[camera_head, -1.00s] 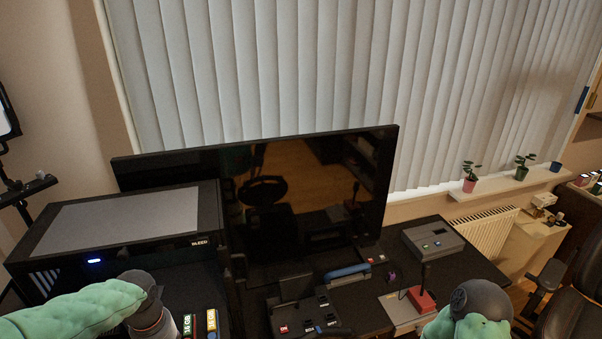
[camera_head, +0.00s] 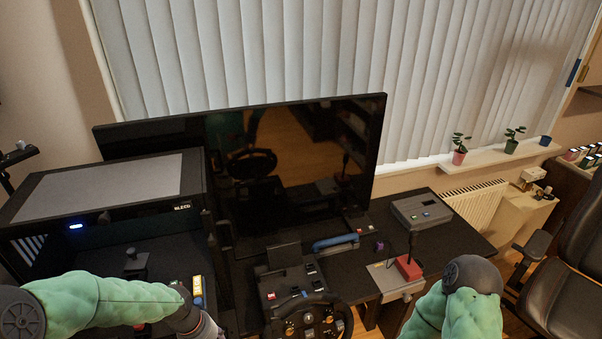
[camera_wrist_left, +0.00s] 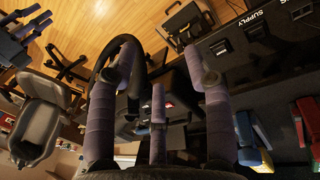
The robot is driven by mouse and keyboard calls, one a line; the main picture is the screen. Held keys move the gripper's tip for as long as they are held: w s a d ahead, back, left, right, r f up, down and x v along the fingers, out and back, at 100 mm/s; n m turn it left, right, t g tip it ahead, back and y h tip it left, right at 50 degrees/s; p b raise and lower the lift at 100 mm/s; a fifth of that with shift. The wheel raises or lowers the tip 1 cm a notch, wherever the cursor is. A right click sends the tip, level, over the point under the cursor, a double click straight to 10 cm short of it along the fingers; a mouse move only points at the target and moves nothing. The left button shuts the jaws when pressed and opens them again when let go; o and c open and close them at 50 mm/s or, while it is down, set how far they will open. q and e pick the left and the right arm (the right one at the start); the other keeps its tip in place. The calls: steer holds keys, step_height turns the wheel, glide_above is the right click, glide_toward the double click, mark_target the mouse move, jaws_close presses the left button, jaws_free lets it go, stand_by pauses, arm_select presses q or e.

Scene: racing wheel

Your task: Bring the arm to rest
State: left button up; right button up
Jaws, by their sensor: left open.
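My left arm (camera_head: 110,300), in a green sleeve, comes in from the left along the bottom of the head view, in front of the open black computer case. Its gripper is mostly cut off by the bottom edge there. In the left wrist view my left gripper (camera_wrist_left: 158,75) is open, its purple-grey fingers spread with nothing seen held between them. The racing wheel (camera_head: 308,318) is right of that gripper in the head view. My right arm (camera_head: 458,300) shows at the bottom right, bent; its gripper is out of view.
The black computer case (camera_head: 185,213) stands on the left of the desk, beside a large dark monitor (camera_head: 290,160). A shifter with a red base (camera_head: 408,267) and a grey box (camera_head: 420,211) are to the right. A black chair (camera_head: 565,240) stands at far right.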

arm_select(q)
steer(key=s+d+f+b, duration=0.2)
steer(key=s+d+f, duration=0.1)
steer(key=f, duration=0.6)
steer(key=s+d+f+n+h+b, duration=0.1)
steer(key=s+d+f+b, duration=0.2)
steer(key=f, duration=0.6)
steer(key=s+d+f+b, duration=0.3)
steer(key=d+f, duration=0.3)
steer(key=f, duration=0.4)
steer(key=shift+s+d+n+h, duration=0.3)
steer(key=shift+s+d+n, duration=0.1)
steer(key=shift+s, duration=0.35)
